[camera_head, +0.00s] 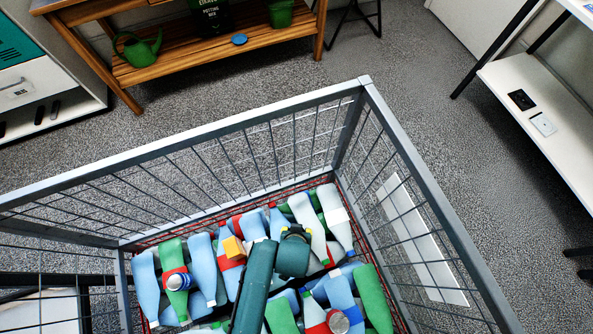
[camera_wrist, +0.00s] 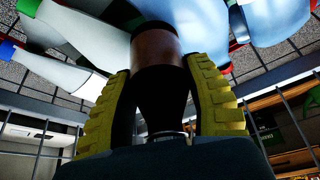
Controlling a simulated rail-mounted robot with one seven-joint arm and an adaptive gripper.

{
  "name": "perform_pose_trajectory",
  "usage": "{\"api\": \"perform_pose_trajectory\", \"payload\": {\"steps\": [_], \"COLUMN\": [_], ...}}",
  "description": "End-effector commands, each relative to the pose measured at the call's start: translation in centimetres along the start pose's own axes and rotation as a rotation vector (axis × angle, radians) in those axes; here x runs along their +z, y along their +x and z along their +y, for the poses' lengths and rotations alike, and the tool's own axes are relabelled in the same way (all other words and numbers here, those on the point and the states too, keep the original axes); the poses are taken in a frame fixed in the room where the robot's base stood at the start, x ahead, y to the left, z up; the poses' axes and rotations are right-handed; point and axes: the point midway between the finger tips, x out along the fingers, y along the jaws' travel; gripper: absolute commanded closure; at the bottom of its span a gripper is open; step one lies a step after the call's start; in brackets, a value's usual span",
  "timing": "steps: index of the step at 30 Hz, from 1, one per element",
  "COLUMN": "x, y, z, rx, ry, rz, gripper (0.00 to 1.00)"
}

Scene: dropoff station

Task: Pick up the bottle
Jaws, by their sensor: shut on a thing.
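A wire-mesh cage (camera_head: 361,85) holds a heap of white, blue and green bottles (camera_head: 172,262). My gripper (camera_head: 295,232) is down among them, near the middle of the heap. In the wrist view, the yellow fingers of my gripper (camera_wrist: 158,68) are closed on either side of a dark bottle (camera_wrist: 156,45) with a brownish part and a black part. In the head view, my gripper and arm hide most of what is held. White bottles (camera_wrist: 60,70) and pale blue bottles (camera_wrist: 275,20) lie close around the fingers.
Cans (camera_head: 338,321) and an orange block (camera_head: 234,247) lie among the bottles. The cage's high rails surround the heap. A wooden bench (camera_head: 180,65) with a green watering can (camera_head: 138,48) stands behind, and a white shelf (camera_head: 550,100) at right. The floor between is clear.

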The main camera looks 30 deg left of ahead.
Motion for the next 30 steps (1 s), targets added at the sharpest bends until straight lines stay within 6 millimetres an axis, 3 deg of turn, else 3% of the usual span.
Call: {"api": "perform_pose_trajectory", "payload": {"steps": [9,18,30], "x": [-0.3,-3.0,-5.6], "y": [-0.7,-7.1,-13.4], "z": [0.0,0.0,0.0], "rx": [0.000,0.000,0.000], "ry": [0.000,0.000,0.000], "rz": [0.001,0.004,0.001], "gripper": [0.88,0.88,0.88]}}
